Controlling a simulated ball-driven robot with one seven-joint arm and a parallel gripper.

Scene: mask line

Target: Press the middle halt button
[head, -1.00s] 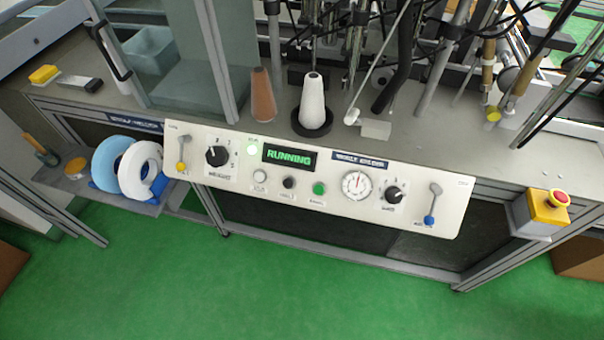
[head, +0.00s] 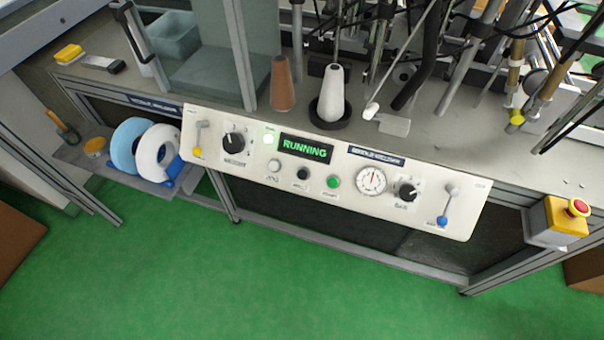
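The white control panel (head: 235,178) runs along the front edge of the machine bench in the head view. Below its display is a row of three round buttons: a white one (head: 274,165) at left, a black one (head: 303,174) in the middle and a green one (head: 333,181) at right. The small labels under them are too blurred to read. My gripper is not in view.
Black knobs (head: 233,143), a dial gauge (head: 371,180) and levers with yellow (head: 197,152) and blue (head: 442,221) ends flank the buttons. A red emergency knob on a yellow box (head: 563,220) sticks out at right. The green floor (head: 260,285) before the panel is clear.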

